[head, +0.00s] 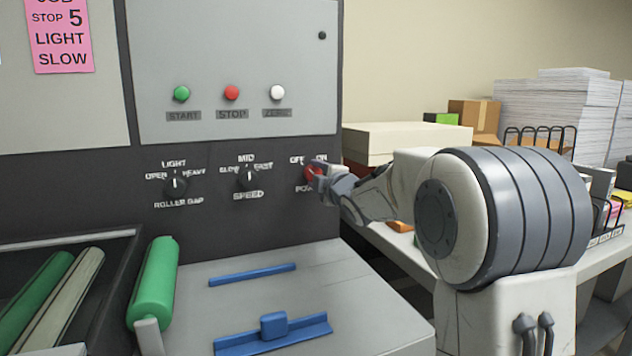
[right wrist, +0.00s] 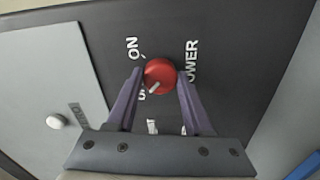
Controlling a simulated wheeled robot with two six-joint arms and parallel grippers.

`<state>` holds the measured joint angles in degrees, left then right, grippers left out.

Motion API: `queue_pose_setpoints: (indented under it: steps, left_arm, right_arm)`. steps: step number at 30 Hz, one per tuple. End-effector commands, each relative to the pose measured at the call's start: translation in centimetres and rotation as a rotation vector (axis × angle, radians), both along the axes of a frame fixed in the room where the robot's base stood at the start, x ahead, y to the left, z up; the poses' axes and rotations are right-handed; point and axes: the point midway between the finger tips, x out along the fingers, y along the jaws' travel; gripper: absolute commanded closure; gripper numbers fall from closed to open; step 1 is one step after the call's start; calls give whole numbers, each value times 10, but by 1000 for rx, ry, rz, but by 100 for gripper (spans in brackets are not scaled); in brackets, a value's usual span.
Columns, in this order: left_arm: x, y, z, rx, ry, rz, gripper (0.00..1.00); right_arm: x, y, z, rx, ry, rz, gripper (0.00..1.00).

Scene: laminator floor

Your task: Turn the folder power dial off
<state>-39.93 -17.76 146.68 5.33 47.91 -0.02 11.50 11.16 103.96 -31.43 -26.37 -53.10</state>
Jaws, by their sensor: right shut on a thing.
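The red power dial (head: 312,174) sits on the dark panel of the folder, under the OFF and ON labels, with POWER below it. In the right wrist view the dial (right wrist: 160,75) shows a white mark pointing to the lower left, away from the ON label (right wrist: 132,48) and towards lettering partly hidden by a finger. My right gripper (head: 320,175) is at the dial, and in the wrist view its two fingers (right wrist: 160,77) are shut on the dial's sides. My left gripper is not in view.
The speed dial (head: 247,178) and roller gap dial (head: 175,185) are left of the power dial. Green, red (head: 231,93) and white buttons are above. A tray with blue guides (head: 252,274) lies below. A table with paper stacks (head: 560,115) stands at the right.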

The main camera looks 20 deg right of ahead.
Motion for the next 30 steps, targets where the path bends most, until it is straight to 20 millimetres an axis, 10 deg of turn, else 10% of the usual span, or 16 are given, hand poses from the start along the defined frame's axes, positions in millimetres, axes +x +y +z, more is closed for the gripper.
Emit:
queue_pose_setpoints:
  steps: [12,13,15,30]
  left_arm:
    - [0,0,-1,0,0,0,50]
    - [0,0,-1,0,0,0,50]
    - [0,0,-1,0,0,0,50]
    - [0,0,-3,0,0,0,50]
  right_arm:
    - [0,1,-1,-12,2,2,100]
    - [0,1,-1,-12,2,3,45]
    - [0,1,-1,-12,1,2,18]
    - [-19,-1,1,-11,-1,0,18]
